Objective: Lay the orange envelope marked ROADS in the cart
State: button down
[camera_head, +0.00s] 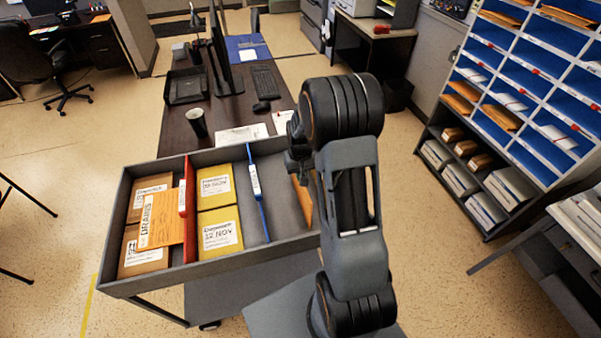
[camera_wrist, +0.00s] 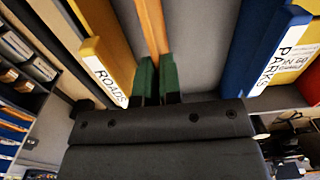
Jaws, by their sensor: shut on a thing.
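My gripper (camera_wrist: 158,80), with green fingertips, is shut on a thin orange envelope (camera_wrist: 153,25), seen edge-on in the wrist view. No marking on it can be read. It stands between a yellow divider labelled ROADS (camera_wrist: 92,45) and a blue divider labelled PARKS (camera_wrist: 262,48). In the head view, an orange strip (camera_head: 303,203), likely this envelope, shows beside my arm at the right end of the grey cart (camera_head: 210,269). The gripper's tips are hidden there. I cannot tell whether the envelope touches the cart floor.
The cart also holds an orange envelope marked DRAINS (camera_head: 160,219) over brown ones, a red divider (camera_head: 189,210), yellow envelopes (camera_head: 219,230) and a blue divider (camera_head: 257,200). A dark desk (camera_head: 228,112) adjoins behind. A blue pigeonhole rack (camera_head: 530,90) stands right.

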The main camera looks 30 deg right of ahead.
jog(key=shift+f, duration=0.15)
jog(key=c, duration=1.3)
grip_release()
notch_tip(320, 180, up, 12)
jog(key=b, duration=0.1)
jog(key=s+a+r+t, duration=0.1)
jog(key=s+a+r, duration=0.1)
jog(key=s, duration=0.3)
jog(key=s+a+r+n+t, duration=0.1)
jog(key=s+a+r+t, duration=0.1)
jog(key=s+a, duration=0.3)
jog(key=s+a+r+n+t, duration=0.1)
jog(key=s+a+r, duration=0.2)
jog(key=s, duration=0.3)
jog(key=shift+s+a+r+t, duration=0.3)
jog(key=shift+a+r, duration=0.05)
jog(key=shift+a, duration=0.15)
